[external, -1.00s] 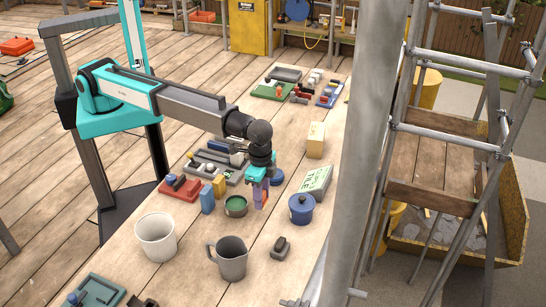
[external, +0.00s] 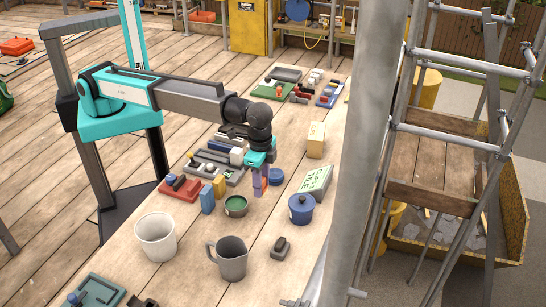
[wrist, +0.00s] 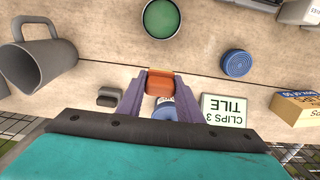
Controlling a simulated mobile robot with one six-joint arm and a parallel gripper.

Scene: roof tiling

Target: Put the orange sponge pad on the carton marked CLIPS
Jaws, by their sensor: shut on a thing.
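My gripper (wrist: 160,88) is shut on the orange sponge pad (wrist: 160,82), which sits between its purple fingertips in the wrist view. In the external view my gripper (external: 260,184) is above the table, left of the carton marked CLIPS, and its fingers mostly hide the pad. The CLIPS carton (external: 317,180) is a low box with a white printed top, lying on the table.
A blue lidded pot (external: 301,209) stands just in front of the carton. A round blue object (external: 276,177) and a green-topped tin (external: 235,206) are near my gripper. A tan box (external: 316,140) stands behind. A grey mug (external: 229,258) and white bucket (external: 156,237) stand in front.

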